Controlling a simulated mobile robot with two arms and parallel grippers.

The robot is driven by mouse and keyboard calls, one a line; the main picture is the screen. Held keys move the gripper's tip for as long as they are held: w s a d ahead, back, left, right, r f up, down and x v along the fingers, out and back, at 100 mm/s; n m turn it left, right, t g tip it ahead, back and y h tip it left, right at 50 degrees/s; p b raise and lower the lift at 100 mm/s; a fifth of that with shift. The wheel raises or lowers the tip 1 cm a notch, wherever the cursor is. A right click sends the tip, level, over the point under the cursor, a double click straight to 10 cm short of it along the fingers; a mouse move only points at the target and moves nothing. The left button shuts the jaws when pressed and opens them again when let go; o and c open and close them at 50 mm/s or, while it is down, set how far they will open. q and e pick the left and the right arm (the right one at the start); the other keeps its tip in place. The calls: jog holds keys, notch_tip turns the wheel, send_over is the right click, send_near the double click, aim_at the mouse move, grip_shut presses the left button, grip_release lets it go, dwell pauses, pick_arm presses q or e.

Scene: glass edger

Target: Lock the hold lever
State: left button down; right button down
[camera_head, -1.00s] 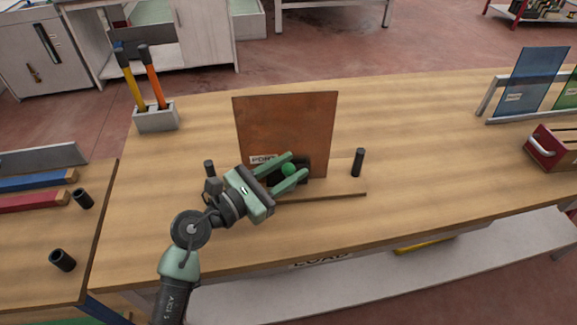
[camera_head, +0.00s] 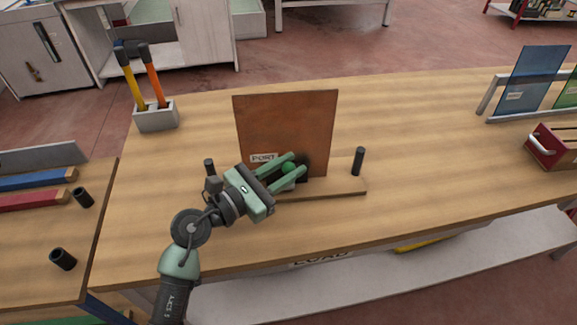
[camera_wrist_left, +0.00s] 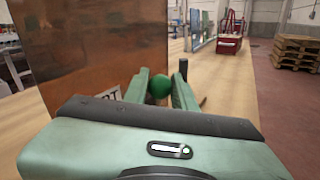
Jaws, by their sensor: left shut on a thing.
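The hold lever's round green knob (camera_head: 289,168) sits low in front of the upright brown panel (camera_head: 285,118). My left gripper (camera_head: 299,163) reaches in from the left and is shut on the knob, with one finger on each side. In the left wrist view the green knob (camera_wrist_left: 159,87) shows between the two fingers (camera_wrist_left: 160,74). The lever's shaft and a dark block behind the knob are mostly hidden by the fingers. A label reading "PORT" (camera_head: 263,158) is on the panel's lower left. My right gripper is not in view.
The panel stands by a low wooden base (camera_head: 345,187) with a black post (camera_head: 358,161) at its right and another (camera_head: 209,168) at left. A grey holder (camera_head: 156,118) carries two handled tools. A red box (camera_head: 552,145) is far right. The bench between is clear.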

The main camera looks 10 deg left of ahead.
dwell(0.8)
pick_arm(q)
jog(key=shift+s+f+b, duration=0.15)
jog(key=shift+f+b, duration=0.05)
jog(key=shift+b, duration=0.3)
jog(key=shift+s+d+f+m+b, duration=0.1)
jog(key=shift+s+f+m+b, duration=0.15)
jog(key=shift+m+b, duration=0.45)
jog(key=shift+s+t+h+b, duration=0.3)
jog(key=shift+b, duration=0.15)
jog(key=shift+s+d+f, duration=0.15)
jog(key=shift+s, duration=0.2)
jog(key=shift+s+d+f, duration=0.1)
jog(key=shift+s, duration=0.25)
jog(key=shift+s+d+f, duration=0.2)
jog(key=shift+s+f, duration=0.6)
jog(key=shift+s, duration=0.2)
